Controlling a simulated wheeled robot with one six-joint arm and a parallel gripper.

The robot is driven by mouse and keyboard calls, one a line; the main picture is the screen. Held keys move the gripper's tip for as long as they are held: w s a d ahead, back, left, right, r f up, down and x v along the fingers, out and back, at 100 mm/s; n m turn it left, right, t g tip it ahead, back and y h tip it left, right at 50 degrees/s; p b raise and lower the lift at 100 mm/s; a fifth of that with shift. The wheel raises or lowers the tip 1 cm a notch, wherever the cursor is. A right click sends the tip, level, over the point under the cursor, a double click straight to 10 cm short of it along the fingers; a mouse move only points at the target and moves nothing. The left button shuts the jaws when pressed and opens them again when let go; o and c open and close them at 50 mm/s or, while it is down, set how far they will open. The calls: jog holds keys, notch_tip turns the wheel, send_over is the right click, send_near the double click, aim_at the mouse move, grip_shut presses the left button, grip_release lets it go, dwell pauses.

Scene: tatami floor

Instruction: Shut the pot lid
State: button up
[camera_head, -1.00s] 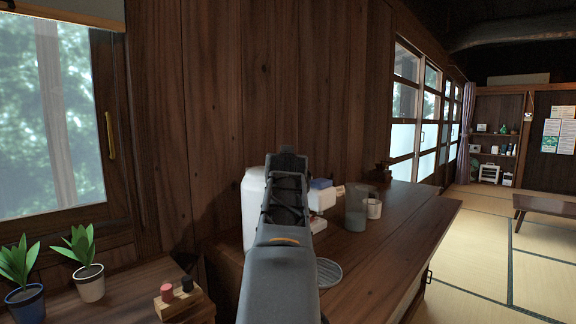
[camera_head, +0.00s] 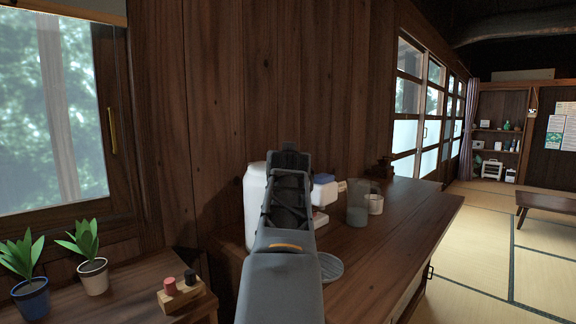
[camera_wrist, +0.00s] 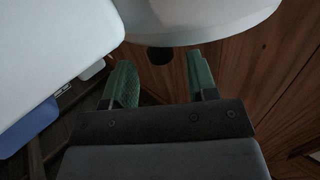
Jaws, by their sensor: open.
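A white pot (camera_head: 256,192) stands on the long wooden counter by the wall. In the head view my arm covers most of it, and a white part (camera_head: 325,191) shows to the right of my arm. In the wrist view a large white rounded surface (camera_wrist: 50,45) fills the upper left and a second white rounded part (camera_wrist: 200,18) hangs over the top middle. I cannot tell for sure which is the lid. My gripper (camera_wrist: 160,72) is open, with its green fingers apart and nothing between them, just below these white parts. The head view does not show its fingertips.
A round grey dish (camera_head: 330,267) lies beside my arm. Two potted plants (camera_head: 92,277) and a small wooden holder (camera_head: 182,295) stand at the left.

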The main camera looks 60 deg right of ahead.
jog(key=v, duration=1.1)
jog(key=shift+a+p, duration=0.3)
jog(key=shift+s, duration=0.1)
